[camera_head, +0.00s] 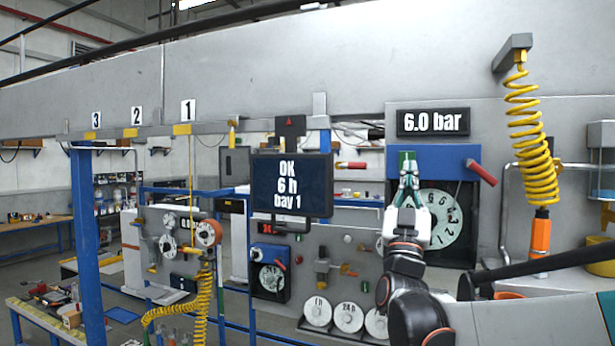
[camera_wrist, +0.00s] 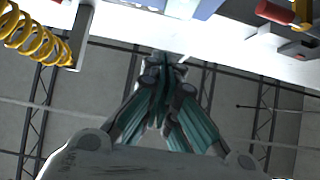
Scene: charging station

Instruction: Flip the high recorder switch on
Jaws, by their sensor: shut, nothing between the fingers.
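The high recorder (camera_head: 462,225) hangs on the grey wall at right, with a blue top panel and a round paper chart behind a dark frame. A red lever (camera_head: 481,172) sticks out at its upper right, slanting down to the right. My gripper (camera_head: 408,160) points up in front of the recorder's left part, left of the red lever and apart from it in the picture. Its fingers are shut and empty. The wrist view shows the shut green-and-grey fingers (camera_wrist: 168,62) below a pale edge. My gripper and arm hide part of the chart.
A yellow coiled hose (camera_head: 532,130) hangs right of the recorder. A "6.0 bar" display (camera_head: 433,122) sits above it. A dark screen (camera_head: 291,185) reading "OK 6 h bay 1" is at left. A lower recorder (camera_head: 270,281) and white discs (camera_head: 348,317) are below.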

